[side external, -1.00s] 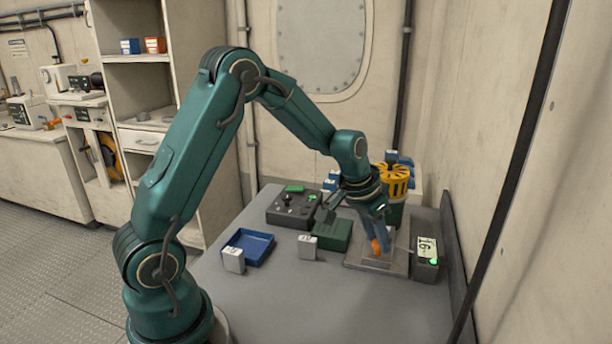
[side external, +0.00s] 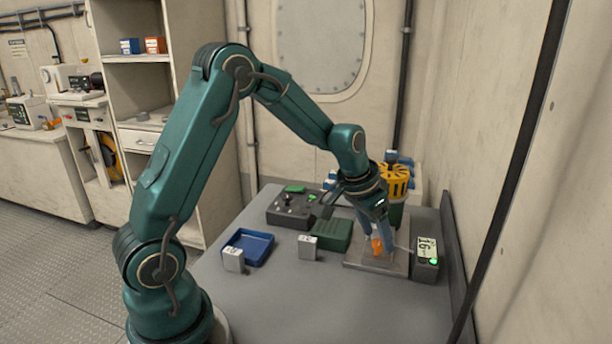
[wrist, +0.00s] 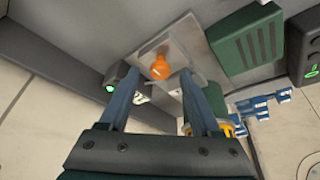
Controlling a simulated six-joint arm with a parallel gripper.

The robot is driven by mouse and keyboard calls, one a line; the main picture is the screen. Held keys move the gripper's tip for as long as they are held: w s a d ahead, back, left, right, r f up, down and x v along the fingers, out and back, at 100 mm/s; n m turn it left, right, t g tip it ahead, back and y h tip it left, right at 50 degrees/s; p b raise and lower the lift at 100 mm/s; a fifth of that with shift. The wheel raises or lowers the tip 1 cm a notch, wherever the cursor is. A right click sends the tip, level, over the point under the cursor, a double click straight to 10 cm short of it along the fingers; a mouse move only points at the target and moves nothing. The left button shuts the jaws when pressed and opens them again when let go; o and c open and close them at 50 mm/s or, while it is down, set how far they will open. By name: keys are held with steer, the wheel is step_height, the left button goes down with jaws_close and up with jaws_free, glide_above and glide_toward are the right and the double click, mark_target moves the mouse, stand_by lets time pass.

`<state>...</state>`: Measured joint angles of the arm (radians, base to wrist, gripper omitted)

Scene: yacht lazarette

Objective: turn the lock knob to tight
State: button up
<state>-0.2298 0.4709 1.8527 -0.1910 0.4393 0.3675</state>
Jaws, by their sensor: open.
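The orange lock knob (side external: 377,247) stands on a grey metal base plate (side external: 352,262) at the right of the bench. It also shows in the wrist view (wrist: 161,68), just beyond my fingertips and between their lines. My gripper (side external: 371,238) points down at the knob, with its blue fingers apart. In the wrist view my gripper (wrist: 157,80) is open with nothing between the fingers. I cannot tell whether a fingertip touches the knob. A small box with a label and a lit green light (side external: 427,257) sits at the plate's right.
A yellow-topped canister (side external: 396,178) stands close behind my gripper. A green box (side external: 331,235), a blue tray (side external: 247,246), white blocks (side external: 308,245) and a dark control box (side external: 290,207) lie to the left. A dark upright edge (side external: 455,250) bounds the right. The front of the bench is clear.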

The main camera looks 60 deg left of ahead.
steer(key=shift+v, duration=2.15)
steer(key=shift+f, duration=0.1)
steer(key=s+d+r+m+t, duration=0.1)
steer(key=s+d+r, duration=0.2)
steer(key=s+r, duration=0.15)
steer(key=s+d+r+t, duration=0.1)
steer(key=s+d+r, duration=0.2)
steer(key=r, duration=0.2)
steer(key=s+f+g, duration=0.1)
steer(key=s+f, duration=0.2)
steer(key=s, duration=0.9)
steer(key=shift+d+f+n, duration=0.3)
steer(key=shift+d+n, duration=0.1)
